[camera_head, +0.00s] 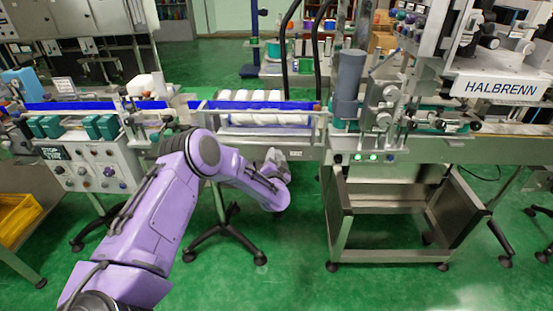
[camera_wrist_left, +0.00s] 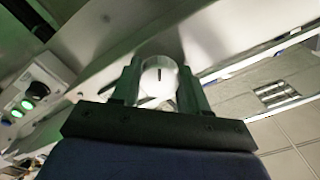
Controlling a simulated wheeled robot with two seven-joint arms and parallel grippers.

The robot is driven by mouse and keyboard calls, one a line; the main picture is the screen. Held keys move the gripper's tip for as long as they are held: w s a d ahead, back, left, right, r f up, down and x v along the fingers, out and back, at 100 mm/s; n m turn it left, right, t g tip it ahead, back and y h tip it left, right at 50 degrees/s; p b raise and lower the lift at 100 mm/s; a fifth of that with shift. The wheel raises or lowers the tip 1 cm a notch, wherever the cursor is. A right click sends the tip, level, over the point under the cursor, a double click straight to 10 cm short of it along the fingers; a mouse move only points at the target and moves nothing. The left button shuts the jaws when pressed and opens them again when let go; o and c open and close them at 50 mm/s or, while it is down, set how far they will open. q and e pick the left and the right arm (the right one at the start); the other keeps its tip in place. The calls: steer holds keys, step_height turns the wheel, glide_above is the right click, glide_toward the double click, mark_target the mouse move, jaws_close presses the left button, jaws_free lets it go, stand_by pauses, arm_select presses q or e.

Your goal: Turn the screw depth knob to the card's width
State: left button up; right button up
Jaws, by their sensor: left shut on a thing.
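My left gripper (camera_head: 274,158) reaches to the underside of the conveyor frame in the head view, at the end of the purple arm. In the left wrist view its two dark fingers are shut on a round white knob (camera_wrist_left: 160,74), one finger on each side. The knob's face has a short dark mark pointing roughly up in the picture. In the head view the knob is hidden by the gripper. I cannot make out any width card or scale. My right gripper is in neither view.
Green-lit buttons (camera_wrist_left: 32,98) sit on a box beside the knob; they also show in the head view (camera_head: 373,157). A metal frame (camera_wrist_left: 110,55) lies close around the fingers. A blue-railed conveyor (camera_head: 265,105) runs above.

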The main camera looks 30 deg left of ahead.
arm_select(q)
steer(key=shift+n, duration=0.3)
steer(key=n+b, duration=0.2)
steer(key=n, duration=0.1)
steer(key=shift+f+n, duration=0.1)
steer(key=shift+n, duration=0.2)
steer(key=n+b, duration=0.1)
steer(key=n, duration=0.3)
steer(key=shift+n+b, duration=0.3)
steer(key=shift+b, duration=0.1)
steer(key=n+b, duration=0.2)
steer(key=n, duration=0.2)
steer(key=shift+n, duration=0.3)
steer(key=n+b, duration=0.2)
steer(key=n, duration=0.1)
steer(key=shift+n, duration=0.3)
steer(key=n+b, duration=0.4)
steer(key=n, duration=0.2)
steer(key=shift+f, duration=0.15)
steer(key=n+b, duration=0.3)
steer(key=n, duration=0.1)
steer(key=shift+d, duration=0.1)
steer(key=shift+r+n+b, duration=0.2)
steer(key=shift+n+b, duration=0.8)
steer(key=shift+n, duration=0.3)
